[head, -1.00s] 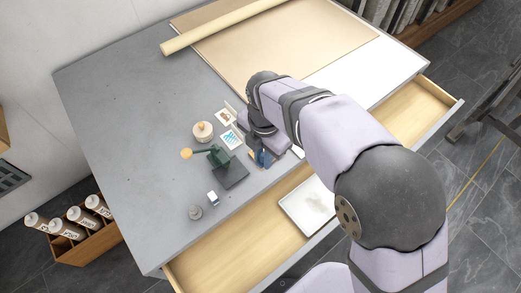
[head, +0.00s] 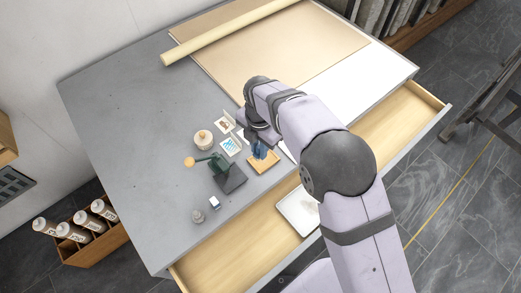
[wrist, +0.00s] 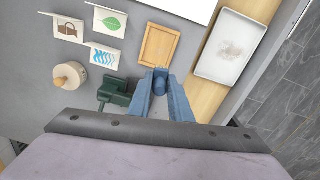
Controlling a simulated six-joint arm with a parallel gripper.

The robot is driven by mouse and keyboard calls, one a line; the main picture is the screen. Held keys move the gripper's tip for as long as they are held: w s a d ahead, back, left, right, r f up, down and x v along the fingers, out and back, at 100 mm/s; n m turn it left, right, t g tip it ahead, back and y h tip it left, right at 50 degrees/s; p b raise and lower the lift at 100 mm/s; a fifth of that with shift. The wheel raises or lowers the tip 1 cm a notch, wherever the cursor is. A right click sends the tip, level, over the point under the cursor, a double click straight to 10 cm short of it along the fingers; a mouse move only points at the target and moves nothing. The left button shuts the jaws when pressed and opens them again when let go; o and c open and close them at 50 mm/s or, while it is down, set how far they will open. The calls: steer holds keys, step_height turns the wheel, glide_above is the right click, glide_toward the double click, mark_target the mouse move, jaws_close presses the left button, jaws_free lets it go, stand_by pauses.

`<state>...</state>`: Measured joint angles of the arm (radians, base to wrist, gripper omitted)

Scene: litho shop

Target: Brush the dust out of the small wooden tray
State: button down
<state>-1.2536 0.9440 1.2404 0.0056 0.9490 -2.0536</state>
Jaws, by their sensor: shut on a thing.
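The small wooden tray (head: 264,166) lies on the grey table near its front edge. It also shows in the wrist view (wrist: 146,46), just ahead of my fingertips; its floor looks bare, and I cannot make out dust at this size. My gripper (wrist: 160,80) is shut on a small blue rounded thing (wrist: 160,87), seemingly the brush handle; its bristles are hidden. In the head view my gripper (head: 259,150) hangs over the tray's back part, and I cannot tell whether anything touches it.
A white tray (wrist: 207,65) with a grey dusty smear sits in the open drawer (head: 220,249). A dark green stand (head: 231,179), a round lidded wooden pot (head: 203,139) and several picture cards (head: 230,146) stand close left of my gripper. The table's left part is clear.

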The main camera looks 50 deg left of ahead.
steer(key=shift+f+b, duration=2.4)
steer(key=shift+f, duration=1.05)
steer(key=shift+w+f, duration=0.3)
steer(key=shift+w, duration=0.1)
steer(key=shift+w+f+b, duration=0.15)
steer(key=shift+w, duration=0.6)
steer(key=shift+w+f+b, duration=0.15)
steer(key=shift+w, duration=0.6)
steer(key=c, duration=2.5)
jaws_free()
steer(key=shift+s+r, duration=0.1)
steer(key=shift+s, duration=1.9)
steer(key=shift+c, duration=0.2)
steer(key=shift+w+r+p, duration=0.1)
steer(key=shift+r+p, duration=2.65)
steer(key=shift+r, duration=1.25)
jaws_close()
